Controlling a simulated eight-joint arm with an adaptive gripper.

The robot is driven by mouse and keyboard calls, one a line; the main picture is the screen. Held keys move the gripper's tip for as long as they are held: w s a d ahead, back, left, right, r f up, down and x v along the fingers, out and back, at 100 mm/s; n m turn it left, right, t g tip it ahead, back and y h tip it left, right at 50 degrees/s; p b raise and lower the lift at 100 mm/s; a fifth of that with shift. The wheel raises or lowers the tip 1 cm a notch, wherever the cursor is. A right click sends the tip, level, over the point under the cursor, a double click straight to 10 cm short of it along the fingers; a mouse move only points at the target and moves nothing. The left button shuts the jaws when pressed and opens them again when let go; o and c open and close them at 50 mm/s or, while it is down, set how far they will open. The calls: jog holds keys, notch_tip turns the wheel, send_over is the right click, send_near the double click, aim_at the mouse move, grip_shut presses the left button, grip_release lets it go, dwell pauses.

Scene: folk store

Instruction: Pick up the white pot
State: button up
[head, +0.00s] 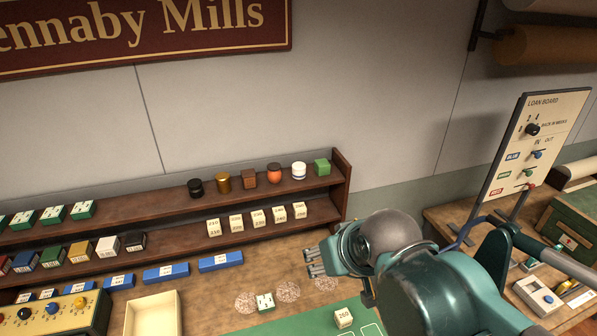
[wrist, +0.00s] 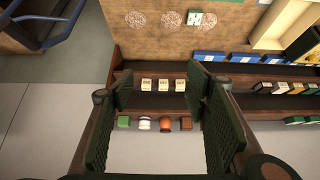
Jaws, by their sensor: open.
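The white pot (head: 299,171) is small and round with a dark band. It stands upright on the upper shelf, between an orange-red pot (head: 274,173) on its left and a green block (head: 321,167) on its right. In the wrist view the white pot (wrist: 144,123) appears between my widely parted fingers, with the green block and orange-red pot beside it. My gripper (head: 318,262) is open and empty. In the head view it is over the table, in front of and below the shelf's right end; the wrist view shows its fingers (wrist: 158,85) apart from the pot.
A brown cube (head: 248,179), a gold pot (head: 222,182) and a black pot (head: 195,188) continue the upper row. Several cream number blocks (head: 257,218) stand on the lower shelf. The shelf's end panel (head: 341,184) rises right of the green block. A loan board (head: 530,150) stands farther right.

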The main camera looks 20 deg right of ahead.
jog(key=w+r+m+g, duration=0.2)
jog(key=w+r+m, duration=0.1)
jog(key=w+r, duration=0.4)
jog(key=m+g+h+b, duration=0.1)
jog(key=m+g, duration=0.4)
jog(key=m, duration=0.7)
send_near(298, 165)
jog(key=f, duration=0.1)
jog(key=s+f, duration=0.1)
jog(key=f, duration=0.1)
jog(key=shift+s, duration=0.1)
jog(key=shift+w+f+m, duration=0.3)
jog(key=shift+w+m, duration=0.1)
jog(key=shift+w, duration=0.15)
jog(key=shift+d, duration=0.1)
jog(key=shift+d+f, duration=0.15)
jog(key=shift+f, duration=1.1)
